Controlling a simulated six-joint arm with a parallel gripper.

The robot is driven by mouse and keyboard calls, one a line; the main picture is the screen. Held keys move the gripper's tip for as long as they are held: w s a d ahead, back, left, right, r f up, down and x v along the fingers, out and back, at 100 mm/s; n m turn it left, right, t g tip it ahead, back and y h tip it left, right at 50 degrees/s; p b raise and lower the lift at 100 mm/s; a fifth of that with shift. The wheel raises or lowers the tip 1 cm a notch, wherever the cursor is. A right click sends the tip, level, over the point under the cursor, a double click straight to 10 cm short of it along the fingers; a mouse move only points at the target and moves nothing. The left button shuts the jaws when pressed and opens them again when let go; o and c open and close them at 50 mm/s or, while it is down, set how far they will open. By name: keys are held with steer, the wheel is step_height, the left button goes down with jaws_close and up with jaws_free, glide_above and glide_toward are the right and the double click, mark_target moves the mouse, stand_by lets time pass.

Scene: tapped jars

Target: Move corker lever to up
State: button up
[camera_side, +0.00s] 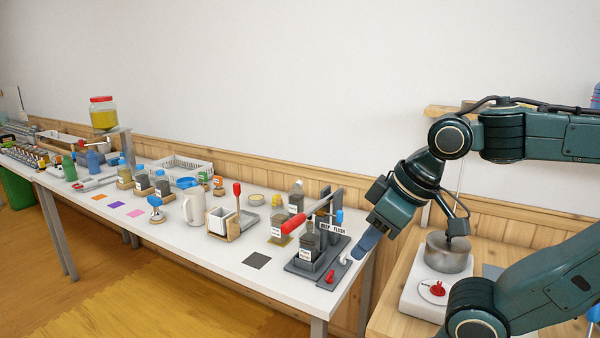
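The corker (334,212) is a grey press stand at the right end of the white table. Its lever has a red grip (293,222) and slopes down to the left from the top of the stand. A jar (310,245) with a white label stands on the corker's base under the lever. My gripper (364,246) points down and left, just right of the corker and apart from the red grip. Only a blue-grey finger shows clearly, so its opening cannot be told. Nothing is visibly held.
A small red handle (330,276) sits at the base's front. A dark square (257,260) lies left of it. A wooden box with a red-topped stick (237,190), a white pitcher (194,207) and jars stand further left. A metal pot (447,252) on a white burner is at right.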

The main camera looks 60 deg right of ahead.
steer(key=shift+o, duration=1.3)
steer(key=w+d+r+m+g, duration=0.1)
steer(key=w+d+r+m, duration=0.1)
steer(key=w+d+m, duration=0.4)
steer(key=w+d+r+m+g, duration=0.1)
steer(key=w+r+m, duration=0.25)
steer(key=w, duration=0.45)
steer(key=m+g, duration=0.2)
steer(key=m, duration=0.7)
glide_above(293, 219)
steer(key=s, duration=0.2)
step_height(293, 219, down, 5)
steer(key=shift+s+a+r, duration=0.1)
steer(key=shift+s+r, duration=0.05)
steer(key=f, duration=0.4)
steer(key=w+f, duration=0.1)
steer(key=f, duration=0.4)
steer(key=w+f, duration=0.1)
steer(key=f, duration=0.3)
steer(key=shift+f, duration=0.35)
steer(key=shift+r, duration=0.1)
jaws_close()
